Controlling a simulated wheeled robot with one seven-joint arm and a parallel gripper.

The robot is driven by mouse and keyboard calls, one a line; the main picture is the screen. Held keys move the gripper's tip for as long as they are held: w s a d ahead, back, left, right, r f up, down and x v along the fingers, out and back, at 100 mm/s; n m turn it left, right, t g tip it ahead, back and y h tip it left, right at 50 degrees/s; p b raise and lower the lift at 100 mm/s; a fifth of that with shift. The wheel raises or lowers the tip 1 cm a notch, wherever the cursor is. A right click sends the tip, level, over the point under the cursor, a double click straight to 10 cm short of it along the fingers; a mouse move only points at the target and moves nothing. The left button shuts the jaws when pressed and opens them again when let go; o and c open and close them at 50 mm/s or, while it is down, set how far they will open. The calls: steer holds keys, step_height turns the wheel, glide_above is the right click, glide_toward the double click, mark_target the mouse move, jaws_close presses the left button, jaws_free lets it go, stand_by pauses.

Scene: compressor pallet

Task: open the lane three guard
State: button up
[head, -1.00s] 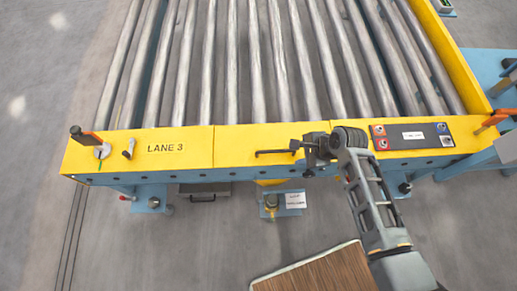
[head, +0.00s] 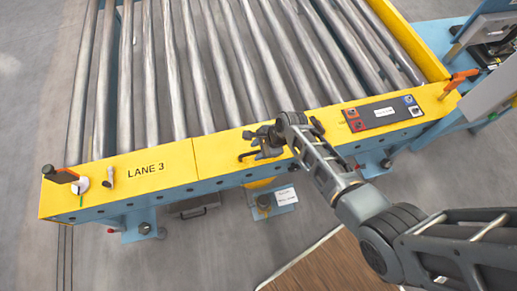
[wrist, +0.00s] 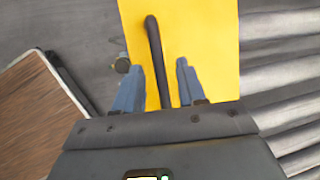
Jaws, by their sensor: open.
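The lane three guard is a yellow panel (head: 150,172) marked "LANE 3" along the front of the roller conveyor. A dark bar handle (head: 248,155) sits on the yellow top, right of a seam. My gripper (head: 258,143) is over the handle's right part. In the wrist view the handle (wrist: 154,50) runs down the yellow surface (wrist: 205,40) and passes between the two open fingers of my gripper (wrist: 158,85), nearer the left one. Its lower end is hidden by the gripper body. I cannot tell whether a finger touches it.
Steel rollers (head: 190,70) lie behind the guard. A control panel (head: 382,113) with buttons is to the right, and an orange-handled lever (head: 462,78) stands at the right end. A brown board (head: 325,262) lies in front.

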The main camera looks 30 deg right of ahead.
jaws_close()
stand_by(0.4)
stand_by(0.4)
